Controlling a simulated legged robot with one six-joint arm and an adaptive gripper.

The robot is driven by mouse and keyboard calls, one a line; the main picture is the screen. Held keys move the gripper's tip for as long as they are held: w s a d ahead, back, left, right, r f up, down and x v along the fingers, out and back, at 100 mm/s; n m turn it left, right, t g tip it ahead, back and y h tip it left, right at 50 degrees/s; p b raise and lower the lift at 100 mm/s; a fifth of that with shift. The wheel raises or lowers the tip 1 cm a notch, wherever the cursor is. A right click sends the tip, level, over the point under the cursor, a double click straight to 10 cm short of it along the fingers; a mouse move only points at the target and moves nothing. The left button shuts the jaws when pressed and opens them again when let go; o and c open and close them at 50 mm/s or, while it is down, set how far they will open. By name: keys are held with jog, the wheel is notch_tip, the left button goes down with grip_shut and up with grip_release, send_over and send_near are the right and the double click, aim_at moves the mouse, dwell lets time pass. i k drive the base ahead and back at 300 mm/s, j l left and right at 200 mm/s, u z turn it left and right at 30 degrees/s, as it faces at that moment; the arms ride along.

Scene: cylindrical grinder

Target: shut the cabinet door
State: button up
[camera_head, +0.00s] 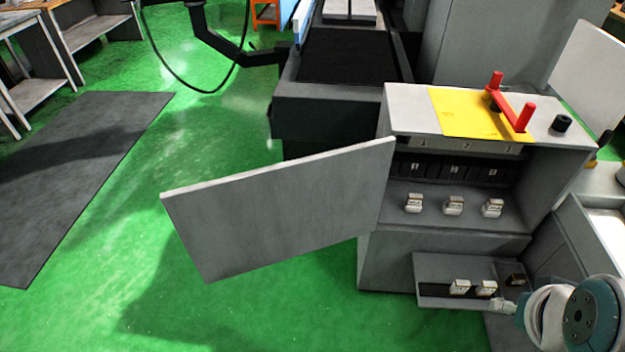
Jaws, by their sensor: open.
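The cabinet (375,262) is a grey box right of the middle with its front open. Its door (275,210) is a flat grey panel that stands wide open, swung out to the left from the cabinet's left front edge. Inside the cabinet, several small white-and-grey devices stand on the shelf (428,222) below a row of dark numbered slots. Part of my arm (575,318), teal and white, shows at the lower right corner, to the right of a low ledge and well apart from the door. I cannot make out my gripper's fingers in this view.
A yellow plate with a red handle (525,118) and a black knob (562,123) are on the cabinet top. A low ledge (435,290) with small devices juts out below the opening. A dark machine (325,105) stands behind.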

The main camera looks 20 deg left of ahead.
aim_at(240, 223)
jog(key=k+l+z, duration=0.1)
jog(key=k, duration=1)
jog(key=j+z, duration=0.1)
jog(key=z, duration=0.3)
jog(key=j+z, duration=0.1)
jog(key=z, duration=0.35)
jog(key=k+j+z, duration=0.1)
jog(key=z, duration=0.3)
jog(key=k+j, duration=0.1)
jog(key=j, duration=1.65)
jog(key=k+j, duration=0.15)
jog(key=j, duration=1.55)
jog(key=k+j, duration=0.15)
jog(key=j, duration=0.7)
jog(key=k+j+u, duration=0.45)
jog(key=j+u, duration=0.15)
jog(key=j, duration=0.15)
jog(key=l+u, duration=0.15)
jog(key=l, duration=0.15)
jog(key=k, duration=0.05)
